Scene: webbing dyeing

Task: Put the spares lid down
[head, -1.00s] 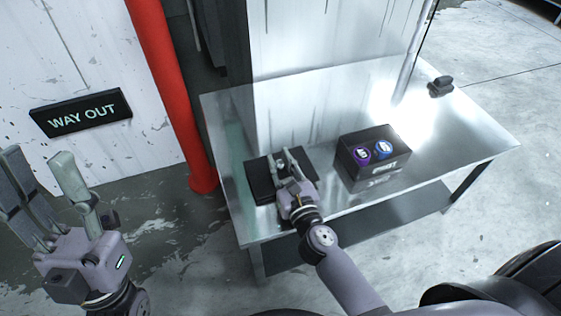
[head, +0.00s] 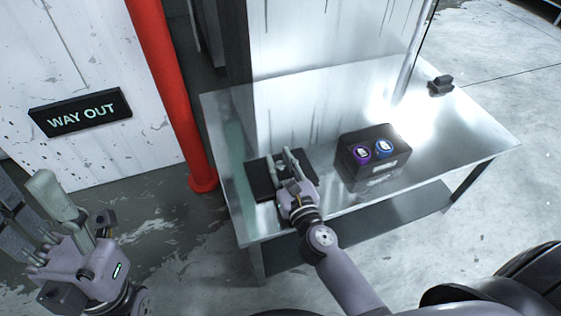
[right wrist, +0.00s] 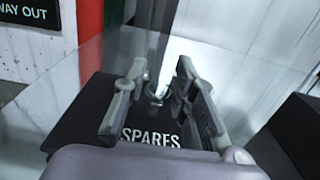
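The spares lid (head: 261,183) is a flat black slab that looks to lie on the metal table, left of the black box. In the right wrist view the lid (right wrist: 88,118) carries white SPARES lettering and a small metal ring-like knob (right wrist: 155,92). My right gripper (head: 288,157) is over the lid. In its wrist view the right gripper (right wrist: 160,85) has its fingers apart, one on each side of the knob, with gaps visible. My left gripper (head: 24,190) is open and empty, off the table at the lower left.
A black box (head: 373,178) with purple and blue round pieces on top stands right of the lid. A small dark object (head: 440,86) lies at the table's far right. A pale pillar rises behind, and a red pipe (head: 170,95) stands left of the table (head: 465,145).

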